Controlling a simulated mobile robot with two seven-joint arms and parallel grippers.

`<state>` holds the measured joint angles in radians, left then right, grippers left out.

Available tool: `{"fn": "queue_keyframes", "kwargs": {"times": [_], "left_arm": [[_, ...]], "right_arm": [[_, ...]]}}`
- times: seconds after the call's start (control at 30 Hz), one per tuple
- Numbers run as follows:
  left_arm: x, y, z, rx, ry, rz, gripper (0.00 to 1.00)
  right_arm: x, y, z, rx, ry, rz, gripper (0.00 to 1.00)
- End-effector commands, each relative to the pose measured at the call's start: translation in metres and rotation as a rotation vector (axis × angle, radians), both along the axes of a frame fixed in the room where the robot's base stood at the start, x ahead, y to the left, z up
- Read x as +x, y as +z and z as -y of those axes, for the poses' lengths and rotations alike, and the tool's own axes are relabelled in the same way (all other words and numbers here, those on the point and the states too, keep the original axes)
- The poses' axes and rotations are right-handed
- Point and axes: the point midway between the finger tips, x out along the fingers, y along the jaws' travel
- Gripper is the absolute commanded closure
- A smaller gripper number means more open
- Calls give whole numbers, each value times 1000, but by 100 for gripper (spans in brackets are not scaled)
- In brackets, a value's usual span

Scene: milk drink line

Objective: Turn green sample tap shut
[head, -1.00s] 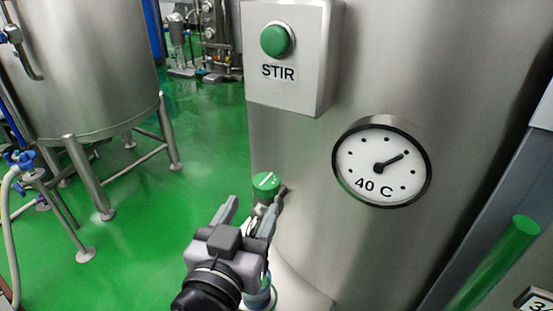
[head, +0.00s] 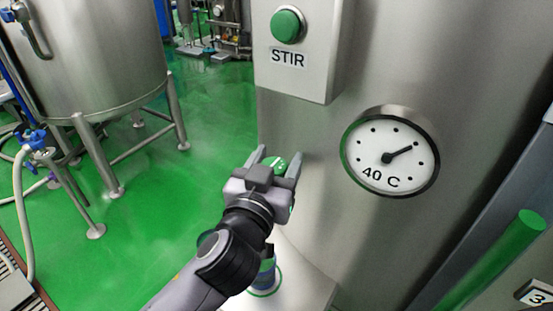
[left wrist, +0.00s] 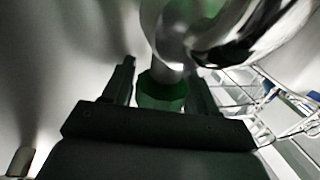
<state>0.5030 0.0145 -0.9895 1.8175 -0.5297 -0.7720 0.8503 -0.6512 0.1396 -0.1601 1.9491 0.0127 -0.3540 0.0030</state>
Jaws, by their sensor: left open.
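The green sample tap knob (head: 281,164), with a white mark on top, sits low on the front of the steel tank. My left gripper (head: 279,159) is open, with one finger on each side of the knob. My gripper body hides the lower part of the tap in the head view. In the left wrist view, the dark green knob (left wrist: 163,92) lies between the two open fingers (left wrist: 163,84), with a visible gap at the right finger. Whether a finger touches it I cannot tell. My right gripper is not in view.
The steel tank (head: 310,220) stands close beyond the gripper, with a STIR button box (head: 297,75) above and a 40 C dial (head: 390,152) to the right. A blue-and-green object (head: 265,275) is partly hidden below my arm.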

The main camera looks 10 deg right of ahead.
Motion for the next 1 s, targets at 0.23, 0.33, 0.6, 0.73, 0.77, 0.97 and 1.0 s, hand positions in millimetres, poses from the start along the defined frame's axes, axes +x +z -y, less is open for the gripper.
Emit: {"fn": "queue_keyframes", "kwargs": {"times": [0.23, 0.33, 0.6, 0.73, 0.77, 0.97, 1.0], "left_arm": [[0, 0, 0, 0, 0, 0, 49], [0, 0, 0, 0, 0, 0, 79], [0, 0, 0, 1, -15, -2, 78], [0, 0, 0, 1, -53, 0, 78], [0, 1, 0, 1, -67, -1, 78], [0, 1, 0, 2, -189, 0, 78], [0, 1, 1, 3, -220, 1, 78]], "right_arm": [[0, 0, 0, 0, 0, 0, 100], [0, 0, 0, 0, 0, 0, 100], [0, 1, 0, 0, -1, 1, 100], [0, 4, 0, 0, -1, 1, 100], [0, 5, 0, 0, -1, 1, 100], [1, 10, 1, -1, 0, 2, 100], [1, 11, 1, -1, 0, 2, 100]]}}
